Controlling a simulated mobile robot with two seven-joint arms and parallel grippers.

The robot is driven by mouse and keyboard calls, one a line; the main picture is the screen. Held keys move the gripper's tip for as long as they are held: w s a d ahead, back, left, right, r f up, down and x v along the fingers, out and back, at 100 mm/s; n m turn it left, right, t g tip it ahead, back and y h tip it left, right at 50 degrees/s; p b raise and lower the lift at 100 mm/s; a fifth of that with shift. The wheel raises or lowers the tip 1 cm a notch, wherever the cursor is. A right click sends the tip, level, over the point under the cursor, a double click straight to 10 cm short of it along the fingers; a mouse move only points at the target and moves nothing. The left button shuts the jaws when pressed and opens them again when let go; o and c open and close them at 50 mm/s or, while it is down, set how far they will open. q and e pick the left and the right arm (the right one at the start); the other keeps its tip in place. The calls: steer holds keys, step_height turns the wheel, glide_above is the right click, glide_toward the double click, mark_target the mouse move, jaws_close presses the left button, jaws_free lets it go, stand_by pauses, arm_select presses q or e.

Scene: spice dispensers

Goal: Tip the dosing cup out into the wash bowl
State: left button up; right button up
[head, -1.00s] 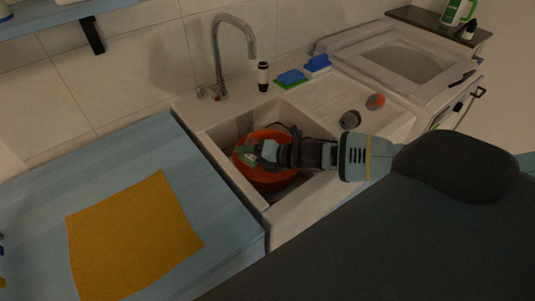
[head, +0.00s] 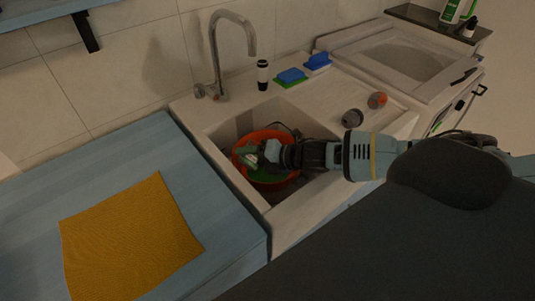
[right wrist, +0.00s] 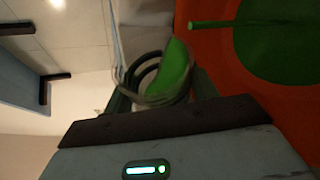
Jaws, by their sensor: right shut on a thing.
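The orange-red wash bowl (head: 243,167) stands in the sink basin, with green in its bottom. It fills the right side of the right wrist view (right wrist: 208,75). My right gripper (head: 268,152) is over the bowl, shut on the clear dosing cup (right wrist: 140,75). The cup is tipped, and green stuff shows at its mouth. A thin straight green streak (right wrist: 212,24) runs between cup and bowl, apart from the cup; it looks like a falling stream. My left gripper is not in view.
The sink (head: 285,235) has a tap (head: 215,50) and a dark bottle (head: 262,76) behind it. Blue and green sponges (head: 291,76) lie at the back. A grey round item (head: 352,118) and an orange one (head: 377,100) sit on the drainboard. A yellow cloth (head: 130,235) lies on the left counter.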

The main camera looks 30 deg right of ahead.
steer(key=shift+r, duration=0.35)
steer(key=shift+f, duration=0.4)
steer(key=shift+r, duration=0.55)
steer(key=shift+f+m, duration=0.3)
steer(key=shift+f, duration=0.1)
steer(key=shift+r+y, duration=0.3)
steer(key=shift+r, duration=0.05)
steer(key=shift+f, duration=0.3)
steer(key=shift+r, duration=0.4)
steer(key=shift+f+b, duration=0.2)
steer(key=shift+b, duration=0.15)
steer(key=shift+w+d+r, duration=0.1)
steer(key=shift+d+r, duration=0.1)
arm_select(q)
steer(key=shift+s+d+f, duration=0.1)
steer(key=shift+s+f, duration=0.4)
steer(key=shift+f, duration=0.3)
arm_select(e)
steer(key=shift+d+f+m, duration=0.1)
steer(key=shift+f+m, duration=0.05)
steer(key=shift+m, duration=0.15)
steer(key=shift+d+r, duration=0.1)
steer(key=shift+r, duration=0.1)
